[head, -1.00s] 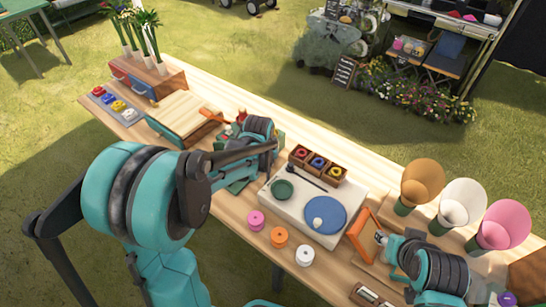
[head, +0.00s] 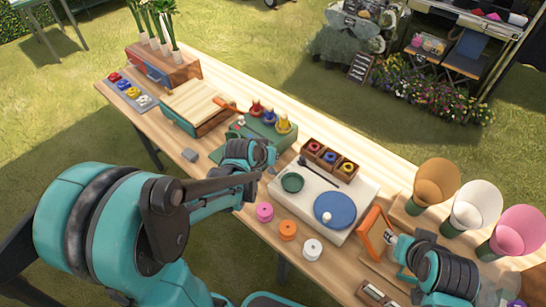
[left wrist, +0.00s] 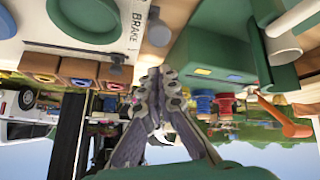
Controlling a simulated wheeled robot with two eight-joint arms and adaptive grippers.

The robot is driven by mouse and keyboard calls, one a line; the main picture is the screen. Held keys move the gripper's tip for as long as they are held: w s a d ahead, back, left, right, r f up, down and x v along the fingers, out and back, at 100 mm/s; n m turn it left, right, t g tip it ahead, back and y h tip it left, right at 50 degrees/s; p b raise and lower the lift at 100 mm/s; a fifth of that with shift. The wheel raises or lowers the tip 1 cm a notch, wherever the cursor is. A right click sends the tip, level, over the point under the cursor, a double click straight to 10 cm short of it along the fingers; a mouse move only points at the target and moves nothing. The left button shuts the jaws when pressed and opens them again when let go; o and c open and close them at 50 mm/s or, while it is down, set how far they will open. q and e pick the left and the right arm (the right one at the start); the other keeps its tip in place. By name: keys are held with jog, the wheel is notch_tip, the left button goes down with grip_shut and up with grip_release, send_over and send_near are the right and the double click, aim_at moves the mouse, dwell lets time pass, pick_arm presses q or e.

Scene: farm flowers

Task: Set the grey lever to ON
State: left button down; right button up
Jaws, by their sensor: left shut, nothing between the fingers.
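A dark grey lever (head: 318,170) with a round knob lies low over the back of a white console (head: 358,226). In the left wrist view the lever (left wrist: 75,53) shows beside the word BRAKE; no ON mark is readable. My left gripper (head: 269,165) is just left of the console, apart from the lever. In the left wrist view my left gripper (left wrist: 157,76) has its fingers together with nothing between them. My right gripper (head: 389,239) is beside a tilted orange frame (head: 374,232); its fingers are too small to read.
A green dish (head: 292,183) and blue disc (head: 335,209) sit on the console. A wooden box of coloured rings (head: 329,160) stands behind it. A green box (head: 266,136) with coloured pegs stands left. Pink, orange and white spools (head: 287,230) line the near edge. Three cones (head: 437,184) stand right.

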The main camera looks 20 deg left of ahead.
pick_arm(q)
jog(key=shift+r, duration=0.2)
pick_arm(e)
jog(key=shift+r, duration=0.15)
pick_arm(q)
jog(key=s+a+r+p, duration=0.1)
jog(key=s+r+p, duration=0.3)
jog(key=r, duration=0.4)
jog(key=shift+a+r+p, duration=0.15)
jog(key=shift+a+p, duration=0.25)
jog(key=shift+p, duration=0.1)
pick_arm(e)
jog(key=r, duration=0.5)
jog(key=shift+w+a, duration=0.3)
jog(key=shift+w, duration=0.05)
pick_arm(q)
jog(key=shift+s, duration=0.1)
jog(key=s+d+m+b, duration=0.1)
jog(key=s+d, duration=0.1)
jog(key=s, duration=0.4)
jog(key=s+d+r+b, duration=0.1)
jog(key=s+d, duration=0.2)
jog(key=s, duration=0.4)
jog(key=shift+r+m+g+y, duration=0.3)
jog(key=shift+m+g+y, duration=0.1)
pick_arm(e)
notch_tip(320, 180, down, 2)
jog(key=shift+f, duration=0.1)
